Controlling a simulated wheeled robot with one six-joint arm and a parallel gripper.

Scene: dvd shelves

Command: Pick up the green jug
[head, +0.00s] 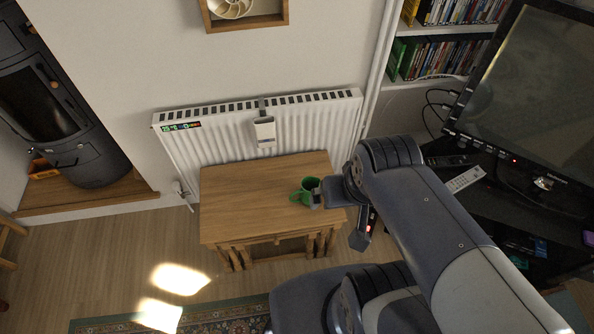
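The green jug (309,185) stands on the wooden side table (250,190), right of the table's middle. My arm reaches in from the lower right. My gripper (319,198) is at the jug's right side, very close to it or touching it. The gripper's fingers are small and partly hidden by the jug and my own wrist. I cannot tell whether they are open or shut on the jug.
A white radiator (210,148) is on the wall behind the table. A dark television (535,90) and its stand are at the right, with a remote control (466,179). A black stove (60,120) is at the far left. The table's left half is clear.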

